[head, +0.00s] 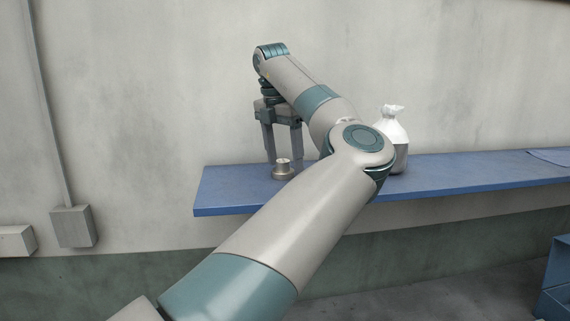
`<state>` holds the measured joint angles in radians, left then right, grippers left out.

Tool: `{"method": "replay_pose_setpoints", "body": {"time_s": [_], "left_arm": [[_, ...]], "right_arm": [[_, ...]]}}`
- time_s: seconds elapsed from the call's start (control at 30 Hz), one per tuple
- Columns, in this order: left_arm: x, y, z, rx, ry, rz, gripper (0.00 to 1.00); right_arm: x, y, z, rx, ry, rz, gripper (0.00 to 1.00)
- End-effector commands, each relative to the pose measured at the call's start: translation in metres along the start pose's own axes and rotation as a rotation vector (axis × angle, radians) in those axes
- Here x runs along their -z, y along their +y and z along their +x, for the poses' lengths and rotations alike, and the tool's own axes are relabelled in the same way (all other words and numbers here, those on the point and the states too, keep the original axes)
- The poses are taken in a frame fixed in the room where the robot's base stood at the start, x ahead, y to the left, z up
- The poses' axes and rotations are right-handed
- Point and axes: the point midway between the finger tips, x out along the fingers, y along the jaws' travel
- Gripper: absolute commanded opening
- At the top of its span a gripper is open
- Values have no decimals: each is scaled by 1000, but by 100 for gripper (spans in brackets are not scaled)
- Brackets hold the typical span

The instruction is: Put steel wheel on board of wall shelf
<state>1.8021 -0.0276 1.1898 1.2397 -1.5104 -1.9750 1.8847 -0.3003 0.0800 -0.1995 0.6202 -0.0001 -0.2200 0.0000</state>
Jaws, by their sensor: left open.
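A small steel wheel (283,171), a short metal hub on a wider base, rests on the blue board of the wall shelf (235,190) towards its left end. My left gripper (284,160) points down over it with its fingers apart. The wheel's top shows between and just below the fingertips, and I see no grip on it. Part of the wheel's right side is close behind my arm's outline. My right gripper is not in view.
A white tied sack or bottle (397,145) stands on the board right of my elbow. A flat blue item (550,156) lies at the board's right. Blue bins (556,280) stand at lower right. The board between is clear.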

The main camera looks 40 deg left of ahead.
Motion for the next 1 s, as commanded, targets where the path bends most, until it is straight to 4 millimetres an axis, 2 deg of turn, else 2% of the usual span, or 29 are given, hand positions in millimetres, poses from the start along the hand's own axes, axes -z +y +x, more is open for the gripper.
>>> {"method": "replay_pose_setpoints", "body": {"time_s": [0.27, 0.6, 0.8, 1.0], "left_arm": [[0, 0, -39, 0, -4, 2, 65], [0, 0, -91, 0, -2, 2, 65], [0, 0, -106, 0, 0, 0, 65], [0, 0, -109, 0, 0, 0, 65]], "right_arm": [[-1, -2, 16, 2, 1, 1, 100], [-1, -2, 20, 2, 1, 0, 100], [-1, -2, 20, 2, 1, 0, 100], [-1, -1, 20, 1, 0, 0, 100]]}}
